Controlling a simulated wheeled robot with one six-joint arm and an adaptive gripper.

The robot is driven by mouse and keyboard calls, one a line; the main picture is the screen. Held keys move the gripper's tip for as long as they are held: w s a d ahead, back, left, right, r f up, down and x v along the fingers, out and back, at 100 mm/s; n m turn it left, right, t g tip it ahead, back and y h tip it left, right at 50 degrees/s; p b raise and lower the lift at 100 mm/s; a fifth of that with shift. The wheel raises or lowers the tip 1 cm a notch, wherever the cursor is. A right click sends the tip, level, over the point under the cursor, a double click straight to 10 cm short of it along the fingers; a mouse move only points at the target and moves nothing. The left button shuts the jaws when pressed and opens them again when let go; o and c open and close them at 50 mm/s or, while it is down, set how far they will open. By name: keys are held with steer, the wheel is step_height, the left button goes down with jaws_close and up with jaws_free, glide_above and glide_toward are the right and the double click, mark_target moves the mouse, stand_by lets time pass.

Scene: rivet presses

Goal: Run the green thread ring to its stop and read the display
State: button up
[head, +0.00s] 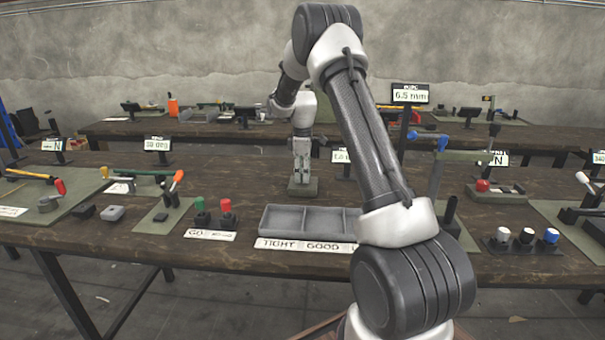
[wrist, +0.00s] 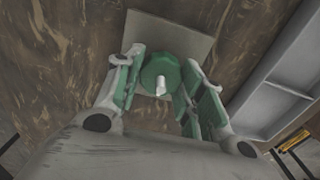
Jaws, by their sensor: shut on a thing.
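In the wrist view my gripper (wrist: 163,70) is shut on the green thread ring (wrist: 157,66), with one finger on each side of it. A pale stud end (wrist: 161,88) shows at the ring's middle. Below is a grey-green square plate (wrist: 180,34). In the head view my gripper (head: 302,168) points straight down over this small plate (head: 302,188); the ring is hidden there by the fingers. A display (head: 341,156) right of the gripper is partly covered by my arm and its reading is not clear. How far the ring sits along the stud cannot be told.
A grey tray (head: 305,207) with compartments, labelled TIGHT and GOOD, stands in front of the gripper. Left of it are green (head: 201,205) and red (head: 225,205) capped pieces by a GO label. A tall display (head: 410,96) reads 6.5 mm. Bare table lies left of the plate.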

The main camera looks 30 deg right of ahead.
steer(key=shift+m, duration=0.3)
steer(key=m, duration=0.4)
steer(key=shift+m, duration=0.4)
steer(key=m, duration=0.5)
steer(key=shift+w+d+m, duration=0.1)
steer(key=shift+m, duration=0.2)
steer(key=m, duration=0.5)
steer(key=shift+m, duration=2.7)
steer(key=shift+d, duration=0.1)
steer(key=shift+r, duration=0.1)
steer(key=o, duration=1)
